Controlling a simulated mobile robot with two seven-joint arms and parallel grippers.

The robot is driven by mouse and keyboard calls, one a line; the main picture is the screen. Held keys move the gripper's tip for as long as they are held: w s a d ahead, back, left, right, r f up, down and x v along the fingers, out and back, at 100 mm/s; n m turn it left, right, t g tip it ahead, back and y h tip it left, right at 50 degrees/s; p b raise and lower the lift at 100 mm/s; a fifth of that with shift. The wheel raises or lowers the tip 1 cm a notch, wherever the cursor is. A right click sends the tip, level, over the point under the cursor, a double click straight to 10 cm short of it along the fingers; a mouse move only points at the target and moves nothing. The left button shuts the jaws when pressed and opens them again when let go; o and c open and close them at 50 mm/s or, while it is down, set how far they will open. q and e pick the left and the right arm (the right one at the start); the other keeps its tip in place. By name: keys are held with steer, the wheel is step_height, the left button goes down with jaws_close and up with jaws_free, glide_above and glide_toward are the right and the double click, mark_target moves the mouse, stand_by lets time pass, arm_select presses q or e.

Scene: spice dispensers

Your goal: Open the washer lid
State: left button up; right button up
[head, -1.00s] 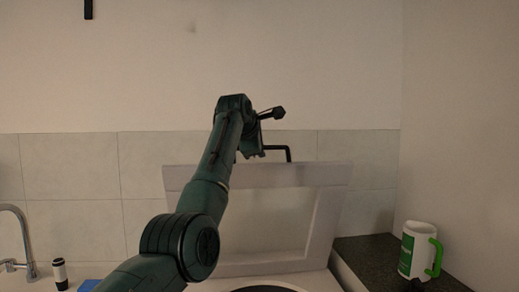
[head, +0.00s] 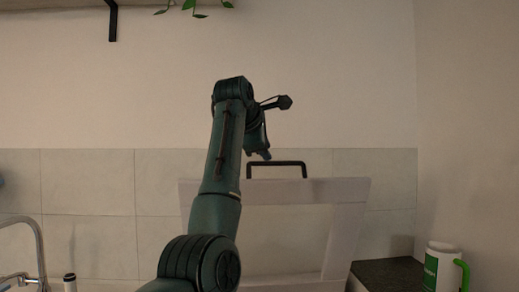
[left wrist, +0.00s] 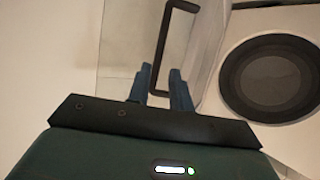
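The washer lid (head: 342,228) stands raised against the tiled wall in the head view, a pale frame around a lighter panel. Its black loop handle (head: 290,164) sticks up from the top edge. My left gripper (head: 264,156) is at the left end of the handle, partly hidden behind its own wrist. In the left wrist view its two blue fingers (left wrist: 162,82) are apart, with the near end of the handle (left wrist: 181,5) appearing between or just behind them; contact cannot be told. My right gripper is out of view.
A white mug with a green handle (head: 444,265) stands on the dark counter (head: 385,272) at right. A tap (head: 38,245) and a dark-capped container (head: 70,282) are at lower left. A plant (head: 190,8) hangs above. The wall above the lid is clear.

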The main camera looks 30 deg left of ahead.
arm_select(q)
steer(key=v, duration=0.4)
steer(key=shift+b, duration=0.3)
